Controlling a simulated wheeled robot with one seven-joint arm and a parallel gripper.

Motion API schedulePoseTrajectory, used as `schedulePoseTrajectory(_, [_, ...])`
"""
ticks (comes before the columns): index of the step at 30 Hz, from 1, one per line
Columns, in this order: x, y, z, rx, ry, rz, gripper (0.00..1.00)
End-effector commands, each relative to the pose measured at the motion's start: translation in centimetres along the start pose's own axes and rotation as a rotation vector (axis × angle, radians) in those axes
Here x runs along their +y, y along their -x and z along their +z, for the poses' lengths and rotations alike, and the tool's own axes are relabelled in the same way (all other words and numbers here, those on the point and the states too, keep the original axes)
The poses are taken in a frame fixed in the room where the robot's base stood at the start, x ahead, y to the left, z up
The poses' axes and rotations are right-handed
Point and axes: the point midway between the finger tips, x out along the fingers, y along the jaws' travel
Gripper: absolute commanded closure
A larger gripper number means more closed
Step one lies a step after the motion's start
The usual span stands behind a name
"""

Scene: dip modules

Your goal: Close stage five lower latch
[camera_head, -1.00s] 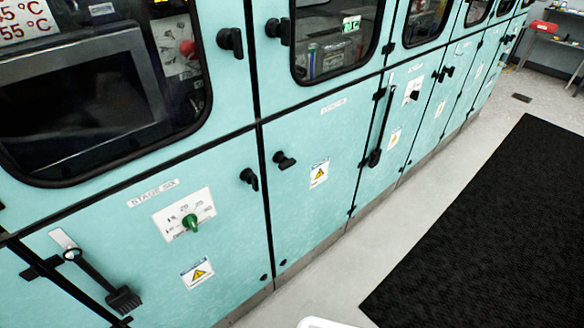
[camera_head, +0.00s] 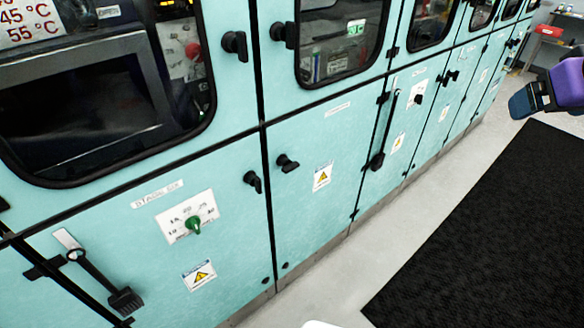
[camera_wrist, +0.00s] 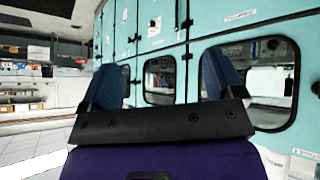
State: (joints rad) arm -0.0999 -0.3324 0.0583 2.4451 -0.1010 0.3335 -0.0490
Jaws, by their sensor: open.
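The lower door with the small blurred label (camera_head: 338,110) stands just right of the lower door whose label appears to read stage six (camera_head: 158,194). I take it to be stage five. Its black lower latch (camera_head: 288,163) is near the door's upper left corner, its handle lying nearly sideways. The neighbouring stage six latch (camera_head: 253,181) points more downward. My gripper (camera_head: 528,100) is at the far right of the head view, well away from the latch. In the wrist view my gripper (camera_wrist: 162,78) has its two blue fingers wide apart with nothing between them. The lower latch is not identifiable there.
Upper windowed doors carry black latches (camera_head: 235,43) too. A long black lever (camera_head: 384,130) stands on the door to the right. A green knob (camera_head: 194,225) and a lever (camera_head: 100,280) sit lower left. Floor beside the black mat (camera_head: 490,240) is clear.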

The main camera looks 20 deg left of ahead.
Motion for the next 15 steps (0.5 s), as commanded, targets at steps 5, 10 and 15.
schedulePoseTrajectory(5, [-2.5, -5.5, -3.1, 0.083, 0.095, -0.044, 0.13])
schedulePoseTrajectory(10, [-5.6, -10.4, -5.4, 0.173, 0.176, -0.099, 0.13])
schedulePoseTrajectory(15, [-9.3, -15.2, -6.8, 0.266, 0.246, -0.167, 0.13])
